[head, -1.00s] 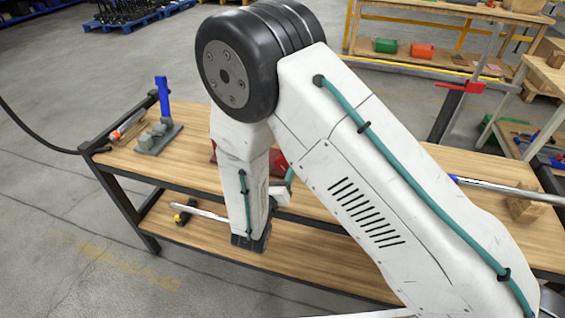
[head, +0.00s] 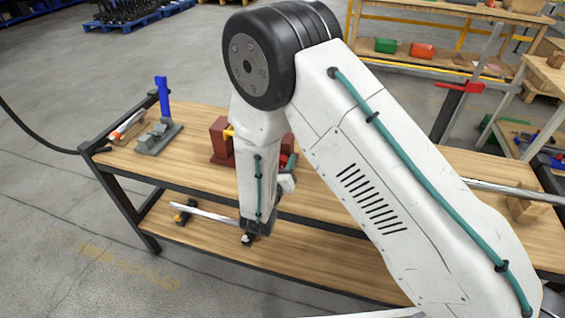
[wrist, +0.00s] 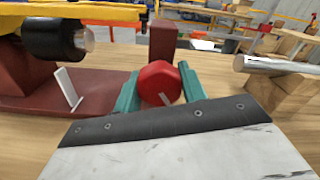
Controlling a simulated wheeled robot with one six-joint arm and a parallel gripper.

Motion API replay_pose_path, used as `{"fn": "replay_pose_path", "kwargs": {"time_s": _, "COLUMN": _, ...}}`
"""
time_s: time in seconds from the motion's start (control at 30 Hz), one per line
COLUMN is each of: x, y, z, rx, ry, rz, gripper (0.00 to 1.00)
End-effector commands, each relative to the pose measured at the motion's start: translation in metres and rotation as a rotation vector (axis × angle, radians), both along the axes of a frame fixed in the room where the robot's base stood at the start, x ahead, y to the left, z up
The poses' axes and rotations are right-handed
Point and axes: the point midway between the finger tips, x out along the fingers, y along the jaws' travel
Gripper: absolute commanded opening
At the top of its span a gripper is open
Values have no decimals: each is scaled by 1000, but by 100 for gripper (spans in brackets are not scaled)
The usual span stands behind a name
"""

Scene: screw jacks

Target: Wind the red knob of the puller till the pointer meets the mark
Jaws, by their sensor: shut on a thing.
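The puller has a dark red base (wrist: 95,95), and its dark red block (head: 220,141) shows beside my forearm in the head view. In the wrist view the red knob (wrist: 157,80) has a pale line on its face. The teal fingers of my gripper (wrist: 160,90) are shut on the knob, one on each side. A thin white plate (wrist: 67,86), perhaps the pointer, stands tilted left of the knob. A black cylinder with a metal end (wrist: 60,38) lies above it under a yellow part (wrist: 90,12). I cannot make out the mark.
A grey fixture with a blue upright (head: 161,95) stands at the left end of the wooden bench (head: 185,170). A metal bar (wrist: 275,65) rests on wooden blocks (wrist: 285,85) to the right. The lower shelf holds a clamp bar (head: 200,214).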

Motion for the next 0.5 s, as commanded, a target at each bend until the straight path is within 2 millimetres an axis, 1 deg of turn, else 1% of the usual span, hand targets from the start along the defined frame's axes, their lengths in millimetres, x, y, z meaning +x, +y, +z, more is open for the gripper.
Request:
{"fn": "replay_pose_path", "kwargs": {"time_s": 0.1, "x": 0, "y": 0, "z": 0, "rx": 70, "ry": -25, "rz": -1, "gripper": 18}}
{"fn": "replay_pose_path", "kwargs": {"time_s": 0.2, "x": 0, "y": 0, "z": 0, "rx": 105, "ry": -37, "rz": -1, "gripper": 18}}
{"fn": "replay_pose_path", "kwargs": {"time_s": 0.43, "x": 0, "y": 0, "z": -1, "rx": 106, "ry": -38, "rz": -1, "gripper": 18}}
{"fn": "replay_pose_path", "kwargs": {"time_s": 0.47, "x": -1, "y": 0, "z": -1, "rx": 106, "ry": -38, "rz": -1, "gripper": 44}}
{"fn": "replay_pose_path", "kwargs": {"time_s": 0.5, "x": -1, "y": 0, "z": -1, "rx": 106, "ry": -38, "rz": -1, "gripper": 55}}
